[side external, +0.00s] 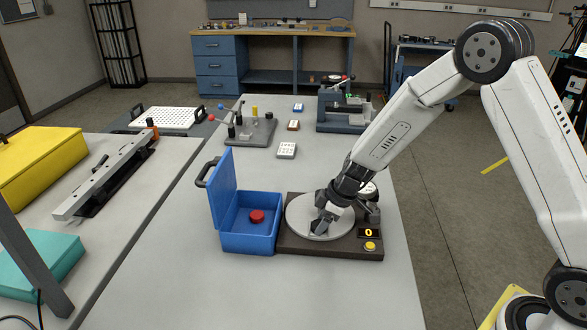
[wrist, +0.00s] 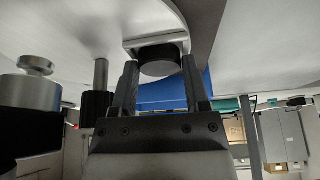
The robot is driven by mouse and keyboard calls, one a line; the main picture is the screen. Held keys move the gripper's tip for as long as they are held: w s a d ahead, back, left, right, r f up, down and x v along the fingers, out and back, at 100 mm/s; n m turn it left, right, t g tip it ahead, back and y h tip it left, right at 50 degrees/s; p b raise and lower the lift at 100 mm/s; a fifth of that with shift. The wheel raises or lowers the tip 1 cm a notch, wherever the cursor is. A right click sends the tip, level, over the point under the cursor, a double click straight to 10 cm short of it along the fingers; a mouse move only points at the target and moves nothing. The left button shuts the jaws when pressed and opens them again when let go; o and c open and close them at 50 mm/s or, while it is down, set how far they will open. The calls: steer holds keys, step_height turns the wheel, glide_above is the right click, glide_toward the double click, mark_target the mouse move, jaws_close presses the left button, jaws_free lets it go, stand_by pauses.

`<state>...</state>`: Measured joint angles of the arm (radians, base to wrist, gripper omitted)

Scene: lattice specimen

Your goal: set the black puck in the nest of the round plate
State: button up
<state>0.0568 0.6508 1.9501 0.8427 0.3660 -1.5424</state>
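The round plate (side external: 300,207) is a light grey disc on a dark base. Its underside-up surface fills the top of the wrist view (wrist: 60,25). My gripper (side external: 321,228) reaches down to the plate's near part. In the wrist view its two fingers (wrist: 160,68) stand on either side of the black puck (wrist: 161,62) and appear to touch it, so it looks shut on the puck. The puck is at the pale bracket-like nest (wrist: 153,42) on the plate; whether it is fully seated I cannot tell. In the side view the puck is mostly hidden by my gripper.
An open blue box (side external: 248,241) with a red puck (side external: 257,216) stands close left of the plate. The dark base (side external: 320,248) carries a yellow button (side external: 370,246) and a display reading 0. A post and knob (wrist: 30,66) stand near my gripper.

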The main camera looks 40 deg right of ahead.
mark_target(330, 231)
steer(key=shift+o, duration=0.8)
steer(key=shift+s+f, duration=0.1)
steer(key=shift+f, duration=0.05)
steer(key=shift+o, duration=0.9)
steer(key=shift+r, duration=0.2)
steer(key=shift+v, duration=2.4)
steer(key=v, duration=0.7)
steer(key=shift+r, duration=0.35)
